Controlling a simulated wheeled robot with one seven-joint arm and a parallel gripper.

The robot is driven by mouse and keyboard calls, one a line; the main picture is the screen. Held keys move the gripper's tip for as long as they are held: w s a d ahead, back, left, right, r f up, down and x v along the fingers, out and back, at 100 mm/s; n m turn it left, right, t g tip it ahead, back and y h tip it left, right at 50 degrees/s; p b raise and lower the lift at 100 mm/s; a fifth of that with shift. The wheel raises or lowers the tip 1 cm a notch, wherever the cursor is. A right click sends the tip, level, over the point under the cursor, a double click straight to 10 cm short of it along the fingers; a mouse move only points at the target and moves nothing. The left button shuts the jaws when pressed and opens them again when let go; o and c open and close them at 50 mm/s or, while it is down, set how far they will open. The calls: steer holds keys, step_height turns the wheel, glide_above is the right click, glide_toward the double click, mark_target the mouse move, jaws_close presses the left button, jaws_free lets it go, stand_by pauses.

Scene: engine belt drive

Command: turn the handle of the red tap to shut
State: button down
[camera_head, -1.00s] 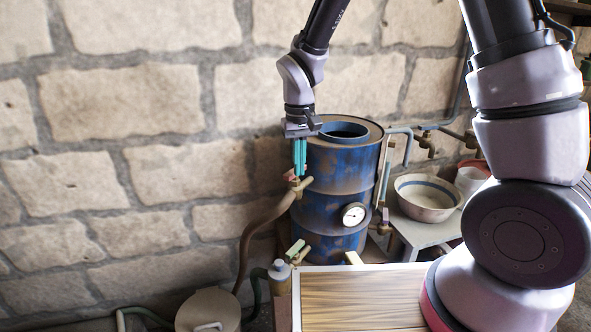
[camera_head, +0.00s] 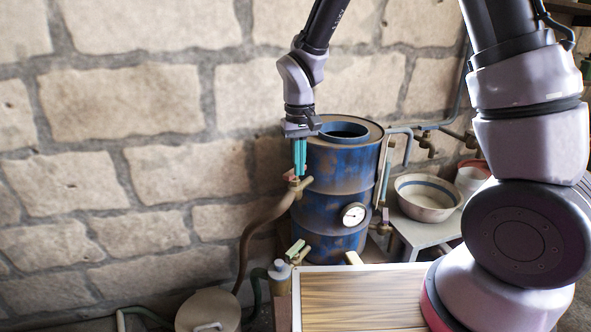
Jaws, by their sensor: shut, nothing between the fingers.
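The red tap (camera_head: 290,176) sits on a brass fitting at the upper left side of the blue drum (camera_head: 330,205), with a brown hose running down from it. Its small red handle is partly hidden behind my fingers. My gripper (camera_head: 299,172) points down with its teal fingers together and empty. The fingertips are right at the red handle; I cannot tell whether they touch it. How far the handle is turned is too small to read.
A green-handled tap (camera_head: 295,250) is lower on the drum's left, above a grey-capped post. A gauge (camera_head: 353,214) is on the drum's front. A bowl (camera_head: 428,197) stands on a stand at right. A wooden board (camera_head: 360,300) lies in front. A stone wall is behind.

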mark_target(290, 176)
stand_by(0.3)
steer(key=shift+w+a+f, duration=0.25)
steer(key=shift+a+f, duration=0.35)
steer(key=shift+f, duration=0.3)
steer(key=shift+w+a+f, duration=0.25)
steer(key=shift+a+f, duration=0.35)
steer(key=shift+f, duration=0.3)
